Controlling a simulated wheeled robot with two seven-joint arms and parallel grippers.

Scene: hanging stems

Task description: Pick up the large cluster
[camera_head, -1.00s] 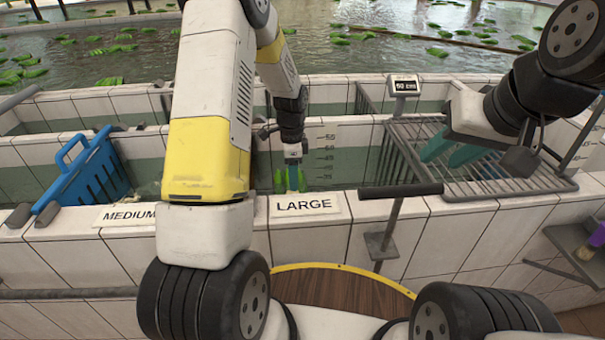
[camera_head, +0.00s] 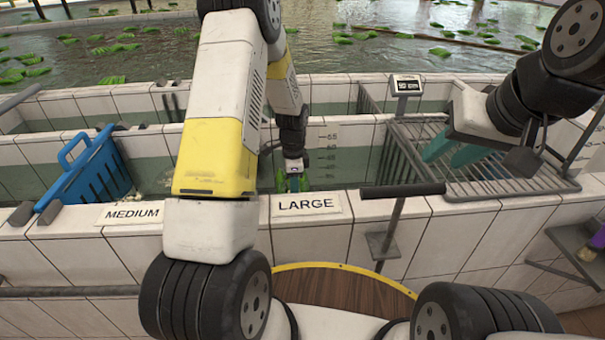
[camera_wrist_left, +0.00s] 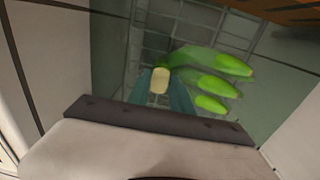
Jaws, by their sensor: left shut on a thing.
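The large cluster, bright green with several finger-like lobes, shows in the left wrist view (camera_wrist_left: 215,85) and as a small green patch in the head view (camera_head: 288,182) inside the tank section behind the LARGE label (camera_head: 306,204). My left gripper (camera_wrist_left: 160,84) is shut on its pale stem end, between teal fingers; the lobes spread to the right of the fingers. In the head view the left arm and the tank's front wall hide part of the cluster. My right gripper (camera_head: 447,150) is open and empty over the wire rack, its teal fingers apart.
A wire rack (camera_head: 490,170) with a small display (camera_head: 406,86) is at the right. Tiled walls divide the tank; a dark T-handle (camera_head: 402,190) stands at the front.

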